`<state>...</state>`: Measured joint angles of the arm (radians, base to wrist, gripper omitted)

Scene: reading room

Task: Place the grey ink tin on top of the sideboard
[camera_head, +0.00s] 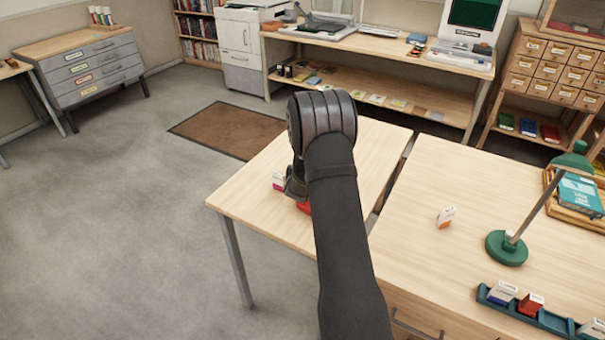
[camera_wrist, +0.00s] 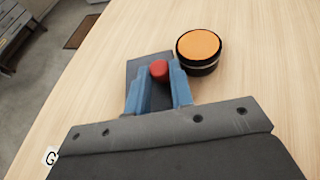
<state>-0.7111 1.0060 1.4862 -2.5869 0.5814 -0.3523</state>
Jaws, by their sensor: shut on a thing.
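My gripper (camera_wrist: 160,80) has its blue fingers shut on a small red-topped thing (camera_wrist: 159,70) over the pale wooden table. A dark grey flat shape lies around and behind this red top; I cannot tell whether they are one piece. A round dark tin (camera_wrist: 200,52) with an orange top and a pale band stands just right of the fingers, apart from them. I cannot tell if it is the grey ink tin. In the head view my arm hides most of the grip. The sideboard (camera_head: 95,75), grey with drawers and a wooden top, stands at the far left.
A brown mat (camera_head: 228,130) lies on open floor. A green lamp (camera_head: 507,248) stands at right.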

